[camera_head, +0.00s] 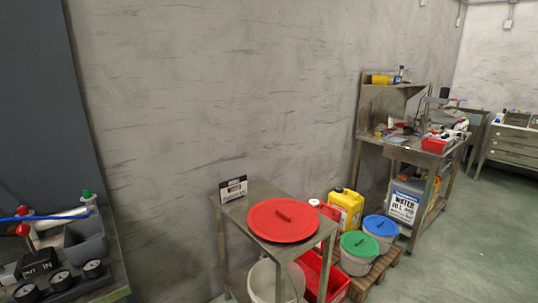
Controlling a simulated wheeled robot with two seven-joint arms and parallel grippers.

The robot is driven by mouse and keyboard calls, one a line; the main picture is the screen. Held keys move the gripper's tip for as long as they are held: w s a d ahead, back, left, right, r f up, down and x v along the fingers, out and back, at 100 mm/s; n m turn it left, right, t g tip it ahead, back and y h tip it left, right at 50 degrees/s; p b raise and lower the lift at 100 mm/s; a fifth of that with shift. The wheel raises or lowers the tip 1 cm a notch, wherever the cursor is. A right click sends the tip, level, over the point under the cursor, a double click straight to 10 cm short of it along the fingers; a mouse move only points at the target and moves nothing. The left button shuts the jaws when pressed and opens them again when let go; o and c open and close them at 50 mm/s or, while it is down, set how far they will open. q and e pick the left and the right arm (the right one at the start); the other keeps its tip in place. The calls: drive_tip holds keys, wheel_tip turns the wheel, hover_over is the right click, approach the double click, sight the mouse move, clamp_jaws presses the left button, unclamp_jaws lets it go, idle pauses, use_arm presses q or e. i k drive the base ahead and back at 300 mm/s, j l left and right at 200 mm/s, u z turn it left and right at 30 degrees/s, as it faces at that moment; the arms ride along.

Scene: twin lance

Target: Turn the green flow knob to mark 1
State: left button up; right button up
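A small green part (86,193) sits on top of a white fitting on the bench (112,270) at the left edge. It may be the green flow knob, but it is too small to read any mark or its setting. A red knob (22,229) is nearer on the same bench, beside a blue rod (40,216). Several round black-rimmed gauges (60,280) line the bench's front. Neither of my grippers is in view.
A grey bin (86,242) and a black "IN" block (40,262) stand on the left bench. A small metal table (240,204) holds a red lid (283,219). Lidded buckets (360,244), a yellow canister (346,208) and a workbench (400,148) stand to the right. Floor is clear at far right.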

sight(86, 193)
drive_tip(key=u, duration=1.35)
drive_tip(key=i+l+z, duration=0.1)
drive_tip(key=i+l, duration=0.15)
